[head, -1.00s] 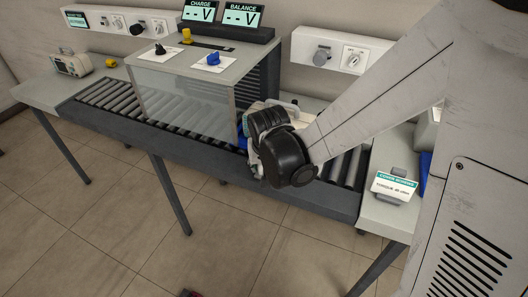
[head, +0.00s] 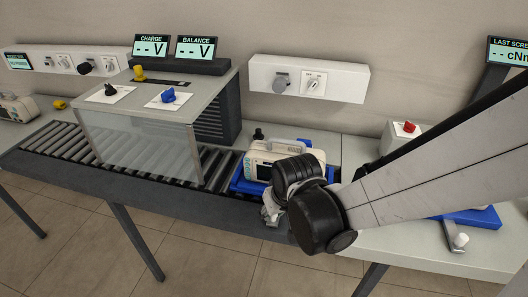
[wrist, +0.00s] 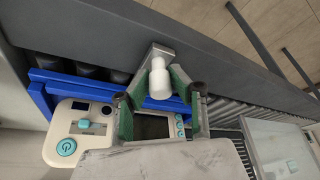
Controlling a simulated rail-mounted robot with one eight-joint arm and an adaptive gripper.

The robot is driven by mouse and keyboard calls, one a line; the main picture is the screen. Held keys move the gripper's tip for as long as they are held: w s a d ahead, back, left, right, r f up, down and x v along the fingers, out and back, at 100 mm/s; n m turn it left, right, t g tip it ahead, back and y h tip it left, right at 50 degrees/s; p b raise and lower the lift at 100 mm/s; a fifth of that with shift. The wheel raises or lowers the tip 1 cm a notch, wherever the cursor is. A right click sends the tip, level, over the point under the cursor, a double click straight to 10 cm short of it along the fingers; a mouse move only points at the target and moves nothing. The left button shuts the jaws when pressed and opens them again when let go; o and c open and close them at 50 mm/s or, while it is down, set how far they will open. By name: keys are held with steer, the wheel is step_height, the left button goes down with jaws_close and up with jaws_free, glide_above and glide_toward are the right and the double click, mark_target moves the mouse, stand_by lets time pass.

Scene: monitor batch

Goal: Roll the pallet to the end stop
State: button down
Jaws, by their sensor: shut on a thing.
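The blue pallet (head: 240,184) sits on the roller conveyor just right of the clear-fronted hood, carrying a white monitor (head: 285,150) with a handle. In the wrist view the blue pallet (wrist: 42,92) shows along the monitor's edge. My gripper (head: 270,212) is at the pallet's front side. In the wrist view my gripper (wrist: 160,95) has its green-padded fingers around a white knob (wrist: 158,82) on a grey bracket (wrist: 150,56), at the pallet's edge. The arm hides the pallet's front right part. I cannot make out the end stop.
The hood (head: 140,140) stands over the conveyor (head: 60,140) on the left, with coloured knobs on top. A wall panel (head: 308,80) is behind.

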steer(key=shift+s+d, duration=0.1)
steer(key=shift+d, duration=0.05)
steer(key=c, duration=1.5)
jaws_free()
steer(key=shift+d, duration=0.15)
steer(key=shift+c, duration=0.2)
steer(key=shift+r, duration=0.1)
steer(key=shift+s+r, duration=0.1)
steer(key=shift+r, duration=0.15)
steer(key=v, duration=1.1)
steer(key=shift+r, duration=0.1)
steer(key=s+d+r+m+t+h, duration=0.1)
steer(key=s+d+r, duration=0.4)
steer(key=d, duration=0.7)
steer(key=s+m+t, duration=0.1)
steer(key=m, duration=0.1)
steer(key=shift+m+t, duration=0.3)
steer(key=shift+t, duration=0.1)
